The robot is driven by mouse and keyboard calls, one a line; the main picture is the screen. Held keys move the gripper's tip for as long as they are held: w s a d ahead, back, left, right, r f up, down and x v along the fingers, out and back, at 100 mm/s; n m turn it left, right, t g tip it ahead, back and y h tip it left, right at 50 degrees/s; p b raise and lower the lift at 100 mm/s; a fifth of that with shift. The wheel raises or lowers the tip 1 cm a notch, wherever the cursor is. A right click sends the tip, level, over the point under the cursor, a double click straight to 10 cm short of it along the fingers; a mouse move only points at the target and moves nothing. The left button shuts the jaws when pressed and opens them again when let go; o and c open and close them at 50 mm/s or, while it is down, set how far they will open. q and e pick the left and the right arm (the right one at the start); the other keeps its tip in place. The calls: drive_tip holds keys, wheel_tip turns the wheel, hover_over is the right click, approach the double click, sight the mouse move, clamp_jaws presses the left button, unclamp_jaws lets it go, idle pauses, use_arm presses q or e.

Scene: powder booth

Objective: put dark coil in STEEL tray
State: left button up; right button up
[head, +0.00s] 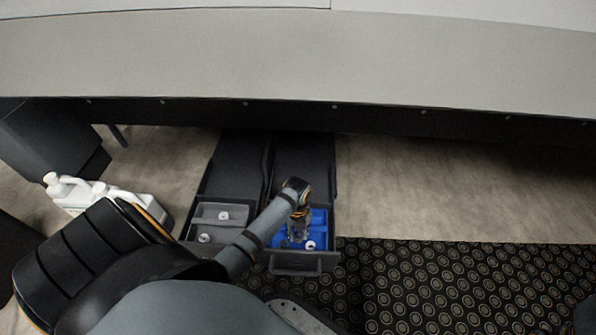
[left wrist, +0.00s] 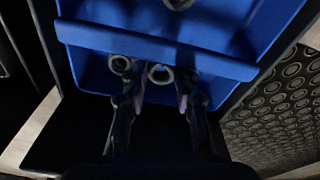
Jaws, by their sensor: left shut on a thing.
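My left gripper (head: 299,232) reaches down into the blue tray (head: 321,218) in the right-hand open drawer. In the left wrist view its fingers (left wrist: 160,92) are shut on a ring-shaped coil (left wrist: 161,80), low in the tray beside the blue divider (left wrist: 160,43). Shadow hides whether this coil is the dark one. A second coil (left wrist: 121,70) lies just left of the fingers, and another (left wrist: 178,3) shows beyond the divider. A grey tray (head: 206,223) sits in the left-hand open drawer. No lettering is readable on either tray. My right gripper is not in view.
The grey tray holds a coil in its back part (head: 223,216) and one in front (head: 204,238). A long grey bench (head: 330,60) overhangs the drawers. A patterned mat (head: 450,285) lies at right.

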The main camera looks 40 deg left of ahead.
sight(298, 234)
use_arm(q)
wheel_tip(298, 234, down, 3)
drive_tip(key=shift+r+b, duration=0.2)
drive_tip(key=shift+b, duration=0.4)
drive_tip(key=shift+f, duration=0.25)
drive_tip(key=shift+r, duration=0.25)
drive_tip(key=o, duration=0.5)
drive_tip(key=shift+f, duration=0.15)
wheel_tip(298, 234, up, 12)
drive_tip(key=p, duration=0.9)
drive_tip(key=shift+w+a, duration=0.45)
